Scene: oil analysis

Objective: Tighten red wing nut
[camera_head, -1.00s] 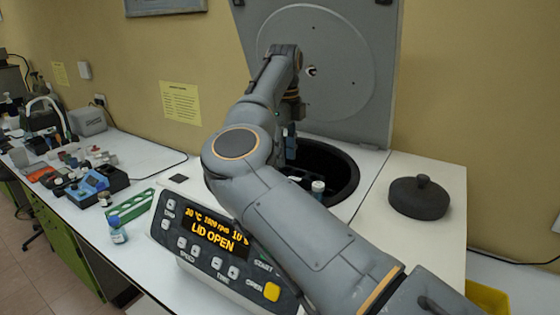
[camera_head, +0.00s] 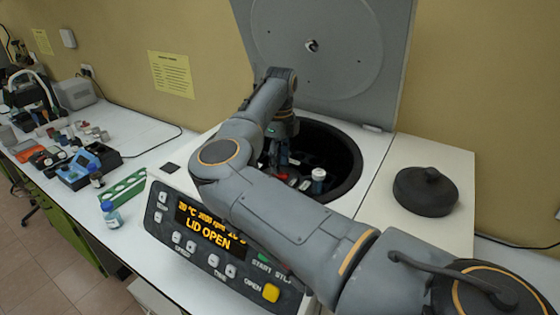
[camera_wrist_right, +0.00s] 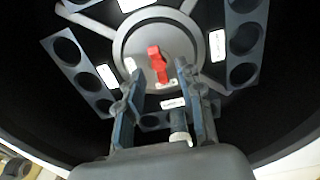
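The red wing nut (camera_wrist_right: 158,64) sits at the centre of the grey rotor hub (camera_wrist_right: 128,50) in the right wrist view. In the head view a bit of red (camera_head: 282,177) shows below my gripper, inside the open centrifuge bowl (camera_head: 345,150). My right gripper (camera_wrist_right: 160,75) points down into the bowl, its two fingers apart with a gap between them. The wing nut lies just beyond the fingertips, roughly in line with the gap. In the head view the right gripper (camera_head: 278,160) is partly hidden by my arm. My left gripper is in neither view.
A capped vial (camera_head: 318,180) stands in the rotor; other holder slots look empty. The raised centrifuge lid (camera_head: 320,50) stands behind. A dark round cover (camera_head: 426,190) lies at right. A green rack (camera_head: 122,188) and a blue-capped bottle (camera_head: 111,214) stand at left.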

